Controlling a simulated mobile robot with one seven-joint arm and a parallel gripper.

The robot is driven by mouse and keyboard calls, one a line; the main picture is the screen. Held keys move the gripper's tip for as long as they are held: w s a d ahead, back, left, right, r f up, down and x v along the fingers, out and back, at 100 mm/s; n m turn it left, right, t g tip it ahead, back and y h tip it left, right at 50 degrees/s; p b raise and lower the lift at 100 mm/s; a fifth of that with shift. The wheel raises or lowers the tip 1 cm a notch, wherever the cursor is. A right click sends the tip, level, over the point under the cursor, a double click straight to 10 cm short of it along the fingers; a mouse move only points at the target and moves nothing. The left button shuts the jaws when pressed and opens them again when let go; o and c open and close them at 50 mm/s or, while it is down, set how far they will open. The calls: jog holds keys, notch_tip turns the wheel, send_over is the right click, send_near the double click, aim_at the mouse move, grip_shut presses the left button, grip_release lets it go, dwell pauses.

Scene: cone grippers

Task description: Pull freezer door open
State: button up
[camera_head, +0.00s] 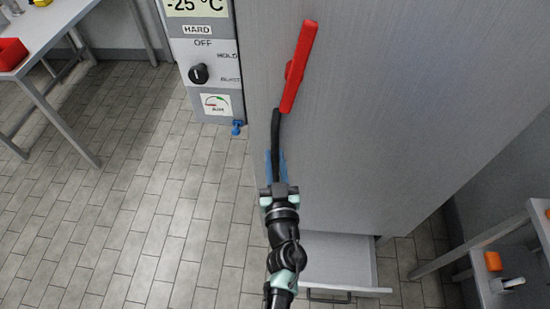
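The freezer door (400,110) is a large grey brushed-metal panel filling the right middle of the head view. It looks closed. Its long red handle (300,65) is mounted near the left edge and leans slightly to the right at the top. My gripper (276,115) is at the door's left edge, with a dark finger reaching up to the handle's lower end. I cannot tell whether it touches the handle. The fingers are seen nearly edge-on and overlap, so their opening is hidden.
A control panel (208,60) with a black knob is left of the door. A drawer (338,262) sticks out below the door. The tiled floor (120,200) at left is clear.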

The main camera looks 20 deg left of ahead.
grip_shut()
dwell(1.0)
